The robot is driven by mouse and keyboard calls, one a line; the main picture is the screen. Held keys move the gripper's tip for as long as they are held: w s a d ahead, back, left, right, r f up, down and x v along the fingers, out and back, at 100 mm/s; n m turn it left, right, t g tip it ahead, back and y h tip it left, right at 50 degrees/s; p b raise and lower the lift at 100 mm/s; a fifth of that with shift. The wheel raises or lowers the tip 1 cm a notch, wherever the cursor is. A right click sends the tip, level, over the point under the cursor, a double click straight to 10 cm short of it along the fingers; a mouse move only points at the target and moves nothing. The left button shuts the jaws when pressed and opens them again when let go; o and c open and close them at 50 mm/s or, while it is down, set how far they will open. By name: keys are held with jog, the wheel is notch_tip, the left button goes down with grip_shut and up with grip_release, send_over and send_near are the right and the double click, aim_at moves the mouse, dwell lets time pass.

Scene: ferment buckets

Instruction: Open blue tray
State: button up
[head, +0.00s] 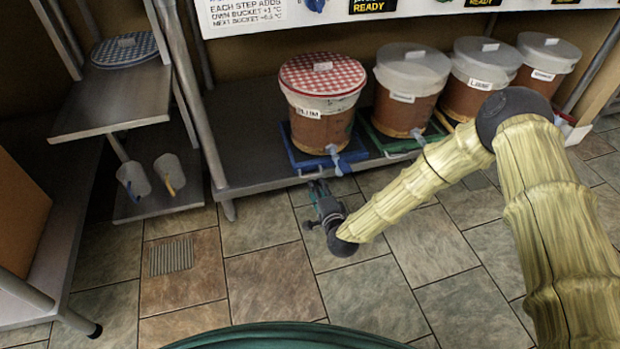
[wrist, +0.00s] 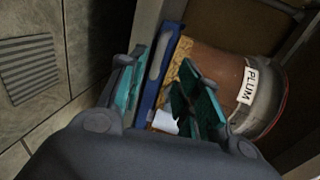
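The blue tray (head: 300,158) sits on the low shelf, under the PLUM bucket (head: 318,108) with its red-checked lid. A pale handle (head: 310,174) shows at the tray's front. My gripper (head: 318,190) is low in front of that handle, close to the floor. In the wrist view the blue tray's front edge (wrist: 154,92) runs between my two spread teal fingers (wrist: 160,95). One finger is on the outer side of the edge, the other on the bucket side. I cannot tell whether either finger touches it. The PLUM label (wrist: 247,86) shows beyond the fingers.
Right of it stand a green tray (head: 392,149) with a bucket (head: 405,95) and more lidded buckets. A shelf leg (head: 229,209) is left of the gripper. Two cups (head: 168,172) stand on a lower shelf at left. The tiled floor in front is clear.

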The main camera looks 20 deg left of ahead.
aim_at(310, 175)
jog(key=shift+b+x, duration=1.85)
jog(key=shift+x, duration=2.6)
jog(key=shift+f, duration=0.1)
grip_shut()
